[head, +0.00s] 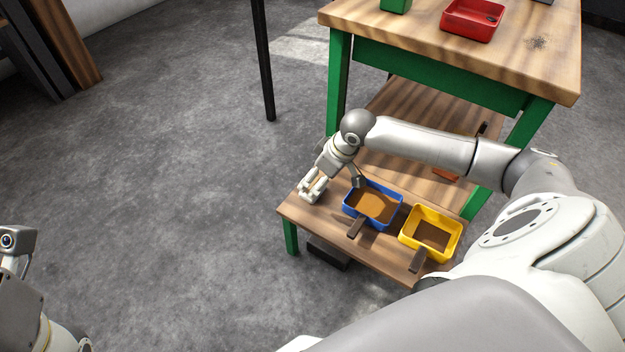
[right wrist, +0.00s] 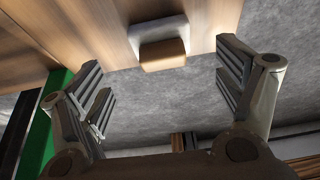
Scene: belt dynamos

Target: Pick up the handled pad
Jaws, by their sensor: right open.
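The handled pad (right wrist: 135,32) shows in the right wrist view as a pale grey rectangle with a light brown block handle (right wrist: 163,56). It lies on a wooden surface near its edge. In the head view I cannot separate the pad from the pale gripper parts at the lower shelf's left end. My right gripper (head: 314,187) is low over that end, left of the blue tray. In the right wrist view its fingers (right wrist: 168,92) are spread wide with nothing between them; the pad shows beyond the gap. Only part of my left arm shows at the lower left, without fingers.
A blue tray (head: 395,218) and a yellow tray (head: 432,251) with brown contents stand on the lower shelf (head: 296,213). Brown handles stick out over their fronts. A red tray (head: 472,21) is on the tabletop (head: 400,20). Open grey floor lies left.

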